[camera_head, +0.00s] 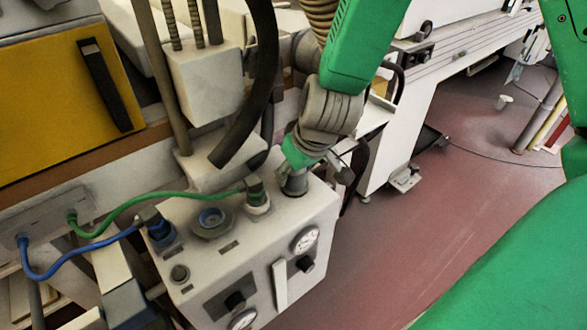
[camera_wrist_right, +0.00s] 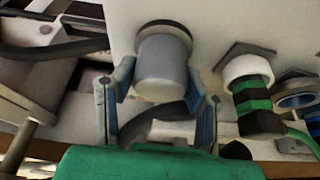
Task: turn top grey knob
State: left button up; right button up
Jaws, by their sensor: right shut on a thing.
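The top grey knob (camera_head: 294,188) sits on the top right corner of the pale machine box (camera_head: 235,262). My right gripper (camera_head: 300,174) comes down on it from above and partly hides it. In the right wrist view the knob is a pale grey cylinder (camera_wrist_right: 162,68) with a darker collar at its base. The two blue-lined fingers of my right gripper (camera_wrist_right: 160,88) stand on either side of the knob and are shut on it. My left gripper does not show.
Beside the knob are a green-hose fitting (camera_head: 257,195) and a blue-hose fitting (camera_head: 157,228). A round gauge (camera_head: 306,239) is on the box front. A thick black hose (camera_head: 255,90) hangs close to my right arm. Red floor (camera_head: 430,220) lies open to the right.

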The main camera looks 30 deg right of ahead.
jog(key=m+p, duration=0.1)
jog(key=m+h+p, duration=0.1)
jog(key=p, duration=0.1)
jog(key=shift+r+m+p, duration=0.25)
jog(key=shift+m+p, duration=0.05)
jog(key=shift+m, duration=0.1)
jog(key=shift+f+m+h+p, duration=0.2)
jog(key=shift+m+h+p, duration=0.1)
jog(key=shift+m+p, duration=0.3)
jog(key=o, duration=1.1)
jog(key=shift+o, duration=0.2)
